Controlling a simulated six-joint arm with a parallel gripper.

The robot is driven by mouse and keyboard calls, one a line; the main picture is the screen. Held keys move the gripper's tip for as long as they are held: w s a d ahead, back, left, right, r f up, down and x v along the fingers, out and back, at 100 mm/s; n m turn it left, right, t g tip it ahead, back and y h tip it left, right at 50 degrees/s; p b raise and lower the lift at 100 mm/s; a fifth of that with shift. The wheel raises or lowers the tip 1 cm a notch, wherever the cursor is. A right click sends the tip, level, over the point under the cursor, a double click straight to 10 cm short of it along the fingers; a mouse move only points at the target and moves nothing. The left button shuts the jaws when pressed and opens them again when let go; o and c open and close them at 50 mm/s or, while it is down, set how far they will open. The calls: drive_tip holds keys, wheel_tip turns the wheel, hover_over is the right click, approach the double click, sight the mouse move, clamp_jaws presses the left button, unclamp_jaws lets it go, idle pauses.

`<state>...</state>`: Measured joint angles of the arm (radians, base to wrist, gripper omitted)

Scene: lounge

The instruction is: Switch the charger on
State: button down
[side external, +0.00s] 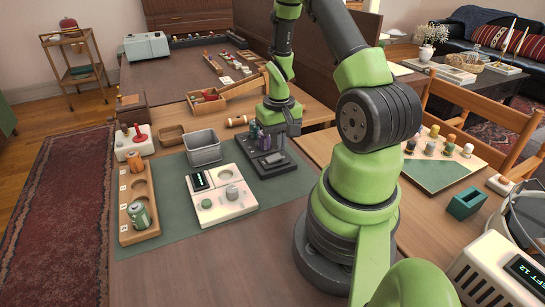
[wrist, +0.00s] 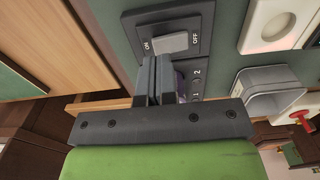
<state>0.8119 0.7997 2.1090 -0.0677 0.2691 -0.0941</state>
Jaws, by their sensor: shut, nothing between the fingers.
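The charger (side external: 285,167) is a dark box on the green mat, beside the white panel. In the wrist view its switch plate (wrist: 201,45) carries a light grey rocker (wrist: 172,43) between the marks ON, on the left, and OFF, on the right. I cannot tell which side of the rocker is pressed. Marks 1 and 2 and part of a purple thing (wrist: 181,85) show below the plate, partly hidden by my fingers. My gripper (wrist: 155,62) is shut and empty, its fingertips close to the plate's lower edge near the ON side. I cannot tell whether they touch it.
The white panel (side external: 240,207) with a display and round parts lies left of the charger. A grey bin (side external: 204,155) stands behind that panel. A wooden holder (side external: 128,196) with a green can-like item is at the left. The front of the table is clear.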

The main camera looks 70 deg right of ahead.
sight(277, 156)
drive_tip(key=shift+f, duration=1.3)
idle(0.9)
drive_tip(key=shift+r, duration=3.5)
drive_tip(key=shift+w+a+r, duration=0.1)
drive_tip(key=shift+w+r, duration=0.05)
drive_tip(key=shift+r, duration=0.1)
drive_tip(key=w+a+r+n+t, duration=0.1)
drive_tip(key=a+r+n+t, duration=0.3)
drive_tip(key=a+r, duration=1.25)
drive_tip(key=s+a+r+n+t+y, duration=0.1)
drive_tip(key=s+a+r+t+y, duration=0.1)
drive_tip(key=s+a+r+t, duration=0.1)
drive_tip(key=s+a+r, duration=0.1)
drive_tip(key=s+a, duration=0.1)
drive_tip(key=shift+s+a, duration=0.35)
drive_tip(key=shift+a, duration=0.05)
